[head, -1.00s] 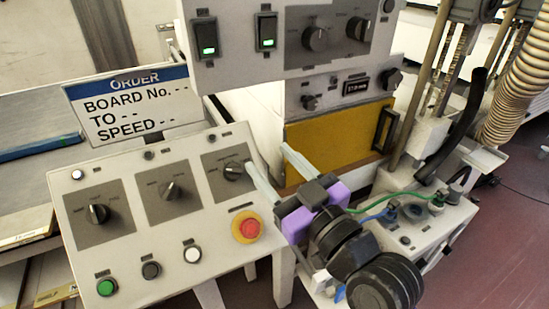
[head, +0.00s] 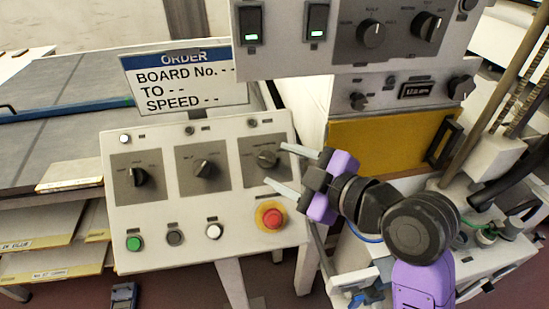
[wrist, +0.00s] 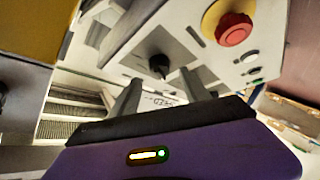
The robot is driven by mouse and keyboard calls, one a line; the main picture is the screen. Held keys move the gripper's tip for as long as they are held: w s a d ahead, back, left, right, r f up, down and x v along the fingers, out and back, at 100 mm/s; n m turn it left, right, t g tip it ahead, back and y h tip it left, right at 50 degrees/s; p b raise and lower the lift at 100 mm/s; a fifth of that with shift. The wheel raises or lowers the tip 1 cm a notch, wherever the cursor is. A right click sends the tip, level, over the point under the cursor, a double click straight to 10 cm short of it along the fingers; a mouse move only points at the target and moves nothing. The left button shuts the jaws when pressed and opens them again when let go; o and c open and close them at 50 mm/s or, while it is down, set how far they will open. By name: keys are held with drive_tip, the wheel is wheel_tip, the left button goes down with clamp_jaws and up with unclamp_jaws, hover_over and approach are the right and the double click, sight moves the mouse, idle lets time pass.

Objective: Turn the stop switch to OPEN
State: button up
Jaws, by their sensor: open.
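The sloped control panel (head: 115,225) carries three black rotary switches on grey plates. The rightmost rotary switch (head: 266,158) is the one at my gripper; its lettering is too small to read, so I cannot confirm which switch is the stop switch. The left rotary switch (head: 138,176) and middle rotary switch (head: 203,169) stand apart from it. My gripper (head: 276,165) is open, its two fingers pointing left, one tip above and one below the right switch's level. In the wrist view a dark knob (wrist: 158,65) shows between and beyond the fingertips; contact cannot be told.
A red mushroom button (head: 271,217) on a yellow ring sits just below my gripper. Green (head: 134,243), dark (head: 174,238) and white (head: 213,231) push buttons line the lower edge. An upper switch box (head: 290,55) and an order sign (head: 185,85) stand behind.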

sight(271, 162)
drive_tip(key=shift+x, duration=1.8)
clamp_jaws()
